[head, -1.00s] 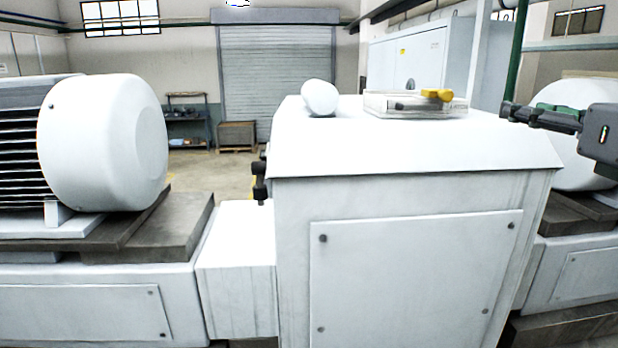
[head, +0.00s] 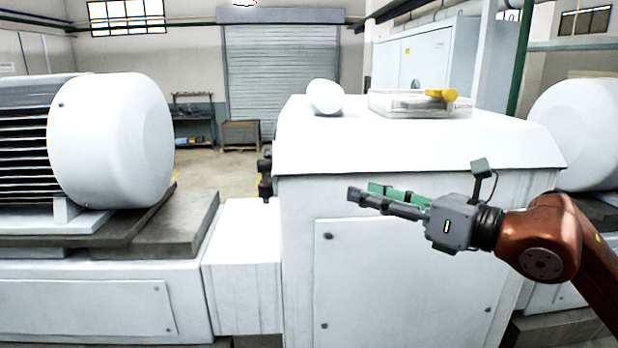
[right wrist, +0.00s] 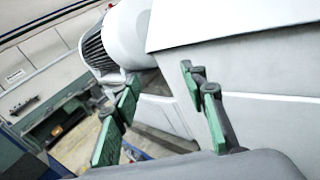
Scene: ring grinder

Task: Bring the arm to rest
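My right gripper (head: 362,195) is in front of the upper front face of the white machine housing (head: 420,158), below its top edge. Its arm comes in from the right. In the right wrist view the gripper (right wrist: 160,85) shows two green-padded fingers spread apart with nothing between them. It is open and empty. My left gripper is in no view.
On the housing top stand a white rounded object (head: 324,97) and a clear case (head: 395,104) with a yellow item (head: 441,94) on it. A large white motor (head: 110,140) stands at the left. A grey cabinet (head: 425,55) is behind.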

